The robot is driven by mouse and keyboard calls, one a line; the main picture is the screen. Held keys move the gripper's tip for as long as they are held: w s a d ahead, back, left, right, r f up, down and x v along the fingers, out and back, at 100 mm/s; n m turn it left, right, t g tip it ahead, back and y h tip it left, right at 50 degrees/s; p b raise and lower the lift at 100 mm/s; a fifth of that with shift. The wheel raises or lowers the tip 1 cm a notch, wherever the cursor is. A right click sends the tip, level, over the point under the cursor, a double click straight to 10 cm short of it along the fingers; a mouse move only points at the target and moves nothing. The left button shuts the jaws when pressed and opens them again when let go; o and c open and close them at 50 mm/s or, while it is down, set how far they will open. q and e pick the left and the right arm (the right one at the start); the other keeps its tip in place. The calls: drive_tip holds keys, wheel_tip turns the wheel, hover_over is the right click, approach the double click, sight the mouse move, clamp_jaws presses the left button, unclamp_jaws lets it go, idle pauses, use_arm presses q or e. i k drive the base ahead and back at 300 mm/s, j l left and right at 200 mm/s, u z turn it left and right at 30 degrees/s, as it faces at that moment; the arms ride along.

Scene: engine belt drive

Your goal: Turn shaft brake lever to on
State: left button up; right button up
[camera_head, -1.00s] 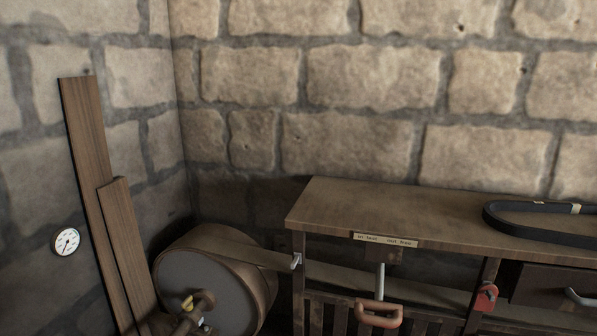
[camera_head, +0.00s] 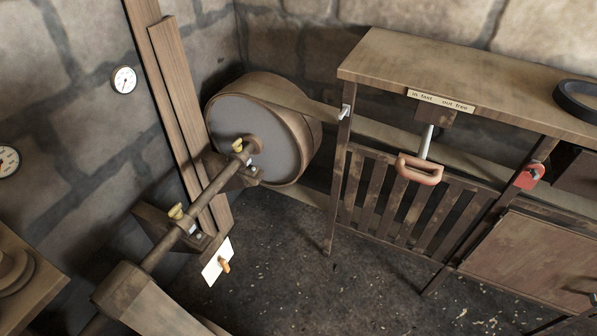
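A line shaft (camera_head: 163,243) runs from the lower left to a large drum pulley (camera_head: 240,135) with a flat belt around it. A small white plate (camera_head: 216,262) with an orange-brown knob or lever (camera_head: 224,266) hangs below the shaft bearing; its marks are too small to read. I cannot tell for sure that this is the shaft brake lever. A red-brown handle (camera_head: 420,169) on a metal rod hangs under the bench label (camera_head: 441,101), which reads "in fast" and "out free". Neither of my grippers is in view.
A wooden bench (camera_head: 440,65) with a slatted guard (camera_head: 410,210) stands at the right, with a black belt (camera_head: 578,100) on top. A red lock-like part (camera_head: 529,176) sits on its post. Planks (camera_head: 178,110) lean on the wall. The floor (camera_head: 290,270) between is clear.

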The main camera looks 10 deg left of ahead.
sight(223, 262)
drive_tip(key=u, duration=1.05)
